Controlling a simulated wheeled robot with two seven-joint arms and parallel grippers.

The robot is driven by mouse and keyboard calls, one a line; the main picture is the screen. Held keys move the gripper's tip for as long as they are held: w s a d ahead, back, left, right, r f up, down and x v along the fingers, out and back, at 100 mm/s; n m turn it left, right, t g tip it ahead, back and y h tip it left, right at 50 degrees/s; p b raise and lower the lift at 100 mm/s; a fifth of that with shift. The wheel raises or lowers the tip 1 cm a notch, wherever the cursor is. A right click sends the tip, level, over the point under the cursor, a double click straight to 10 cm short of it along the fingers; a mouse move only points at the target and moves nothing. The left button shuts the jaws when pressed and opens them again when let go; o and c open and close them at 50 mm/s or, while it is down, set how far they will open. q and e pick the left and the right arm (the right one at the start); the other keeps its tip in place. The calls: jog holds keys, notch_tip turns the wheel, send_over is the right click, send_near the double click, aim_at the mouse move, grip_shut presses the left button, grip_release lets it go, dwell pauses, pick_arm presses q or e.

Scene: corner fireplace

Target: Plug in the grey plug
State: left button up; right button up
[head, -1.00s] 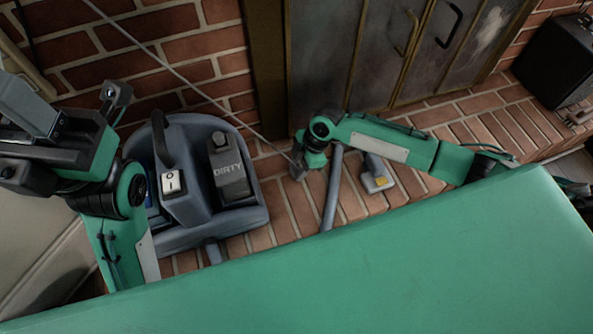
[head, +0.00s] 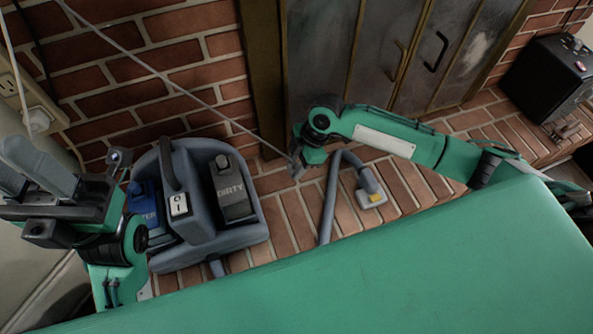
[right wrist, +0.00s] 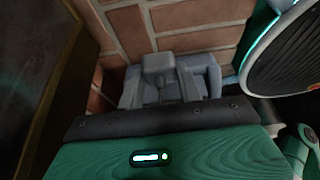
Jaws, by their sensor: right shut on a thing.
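My right gripper (head: 297,168) is low over the brick hearth, right of the carpet cleaner. It is shut on a small grey block that seems to be the grey plug (right wrist: 158,64), seen between its fingers in the right wrist view. A thin grey cord (head: 170,84) runs taut from this gripper to the top left. A wall outlet (head: 10,88) is at the far left, with a white plug (head: 38,121) at its lower part. My left gripper (head: 30,160) is just below the outlet; its fingers look apart and empty.
The blue-grey carpet cleaner (head: 257,232) stands against the brick wall, its hose and nozzle (head: 371,195) on the hearth. Metal fireplace doors (head: 330,60) are behind my right arm. A black box (head: 548,75) stands at the right. Bare hearth shows between cleaner and nozzle.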

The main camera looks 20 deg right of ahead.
notch_tip(320, 180, up, 8)
jog(key=shift+r+p, duration=0.2)
jog(key=shift+p, duration=1)
jog(key=m, duration=0.1)
notch_tip(320, 180, up, 12)
jog(key=m+t+h, duration=0.4)
jog(key=m+t, duration=0.1)
jog(key=m, duration=1.1)
send_over(297, 165)
jog(key=w+d, duration=0.4)
jog(key=d, duration=0.1)
jog(key=shift+w+d+r+m, duration=0.2)
jog(key=shift+d+r+m, duration=0.35)
jog(key=shift+r+m, duration=0.15)
